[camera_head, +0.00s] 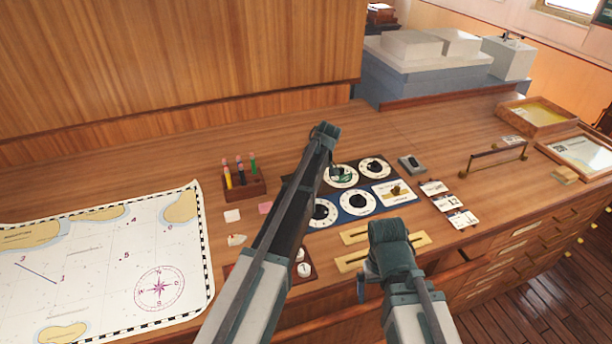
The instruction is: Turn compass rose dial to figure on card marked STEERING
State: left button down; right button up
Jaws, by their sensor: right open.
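A dark blue panel (378,206) lies on the wooden counter and bears several white-ringed dials with dark centres: one at upper right (375,168), one at lower left (322,212), one at lower middle (357,204). Another dial (341,181) is partly covered by a dark green part. I cannot tell which dial has the compass rose. Small white cards (464,219) stand right of the panel; their words are too small to read. My right gripper (372,280) is open at the counter's front, below the panel, partly hidden by its own arm. My left arm reaches over the panel's left side; its fingers are not clear.
A chart (95,265) covers the left counter. A pen block (243,185) stands left of my left arm. Brass slotted plates (357,262) lie near my right gripper. A brass-ended rail (497,154), framed trays (538,115) and a grey model (425,75) occupy the right and back.

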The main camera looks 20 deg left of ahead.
dwell(0.3)
pick_arm(q)
jog(key=c, duration=0.7)
grip_release()
jog(key=shift+o, duration=0.2)
jog(key=shift+r, duration=0.1)
jog(key=p+v, duration=1.2)
jog(key=v, duration=0.1)
jog(key=shift+r+p, duration=0.3)
jog(key=shift+p, duration=0.05)
jog(key=shift+d, duration=0.15)
